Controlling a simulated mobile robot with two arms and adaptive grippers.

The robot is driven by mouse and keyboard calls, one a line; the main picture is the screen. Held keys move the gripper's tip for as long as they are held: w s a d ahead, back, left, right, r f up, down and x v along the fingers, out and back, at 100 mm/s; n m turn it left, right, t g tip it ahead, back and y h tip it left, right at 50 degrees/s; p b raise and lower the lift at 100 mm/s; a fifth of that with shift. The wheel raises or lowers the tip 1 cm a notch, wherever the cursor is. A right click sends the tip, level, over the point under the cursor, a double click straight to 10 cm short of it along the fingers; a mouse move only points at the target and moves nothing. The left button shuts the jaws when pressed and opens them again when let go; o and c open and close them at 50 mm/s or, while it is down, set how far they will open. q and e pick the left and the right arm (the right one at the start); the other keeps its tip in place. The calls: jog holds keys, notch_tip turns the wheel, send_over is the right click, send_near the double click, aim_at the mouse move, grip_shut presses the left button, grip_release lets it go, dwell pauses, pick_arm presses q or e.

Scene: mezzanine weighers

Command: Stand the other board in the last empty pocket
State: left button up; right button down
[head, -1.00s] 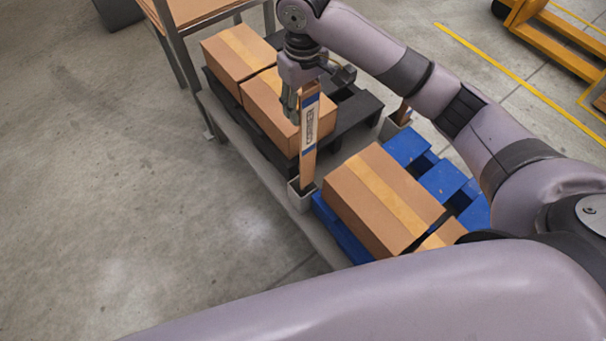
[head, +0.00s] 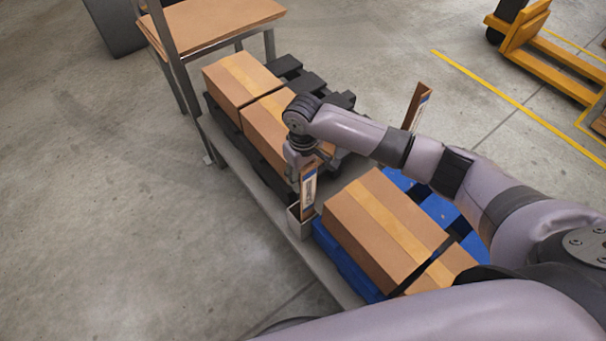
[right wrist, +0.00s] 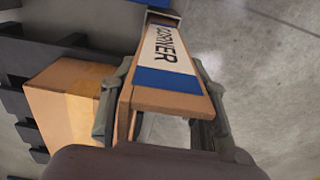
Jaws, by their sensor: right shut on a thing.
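The board (head: 309,192), brown with a blue-and-white CORNER label, stands nearly upright with its lower end inside the pale grey pocket (head: 294,222) at the near edge between the two pallets. My right gripper (head: 303,165) is shut on its upper part. In the right wrist view, the fingers lie on either side of the board (right wrist: 172,50). How deep its lower end sits is hidden. Another labelled board (head: 417,106) stands upright behind my right arm, which hides its foot. My left gripper is not in view.
Cartons (head: 241,80) rest on a black pallet (head: 288,66), close beside the gripper. A big carton (head: 385,222) sits on a blue pallet (head: 331,252). A table (head: 215,20) stands upper left and a yellow pallet truck (head: 545,55) upper right. The left floor is clear.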

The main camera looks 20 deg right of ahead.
jog(key=shift+f, duration=0.1)
jog(key=c, duration=0.9)
grip_release()
notch_tip(320, 180, up, 12)
jog(key=shift+r+p, duration=0.15)
jog(key=shift+p, duration=0.4)
